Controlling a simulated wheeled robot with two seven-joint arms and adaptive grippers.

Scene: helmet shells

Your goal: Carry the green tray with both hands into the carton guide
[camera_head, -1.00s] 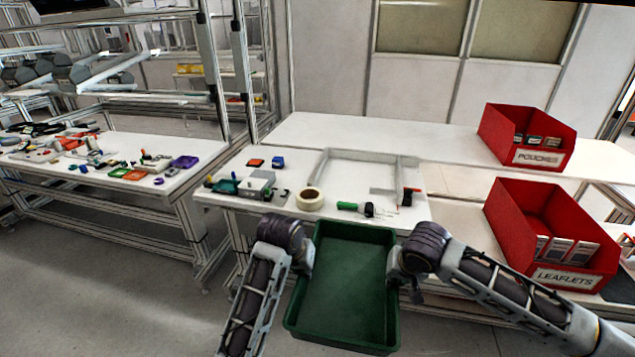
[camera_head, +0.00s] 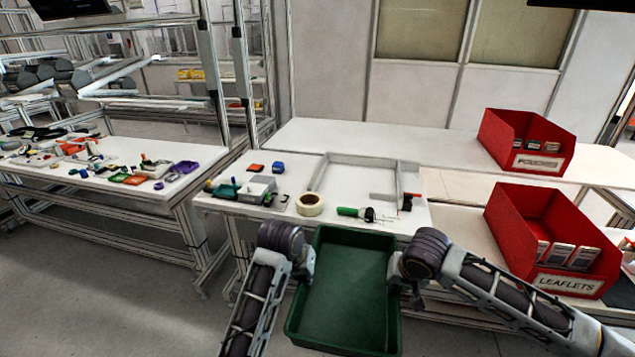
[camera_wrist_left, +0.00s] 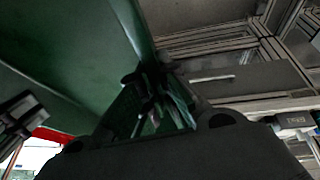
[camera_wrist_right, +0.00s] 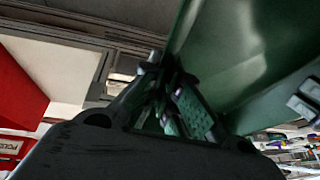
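The green tray (camera_head: 345,290) is empty and held in front of the table, between my two arms. My left gripper (camera_head: 306,268) is at the tray's left wall, and its fingers close on the wall in the left wrist view (camera_wrist_left: 150,92). My right gripper (camera_head: 398,277) is at the right wall, and its fingers close on the wall in the right wrist view (camera_wrist_right: 168,88). The carton guide (camera_head: 360,158), a pale grey frame, lies on the white table beyond the tray.
A tape roll (camera_head: 309,204) and a green-handled screwdriver (camera_head: 355,212) lie on the table between tray and guide. A grey box (camera_head: 258,190) stands left of the guide. Red bins of leaflets (camera_head: 545,240) and pouches (camera_head: 525,142) stand at right. The guide's inside looks clear.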

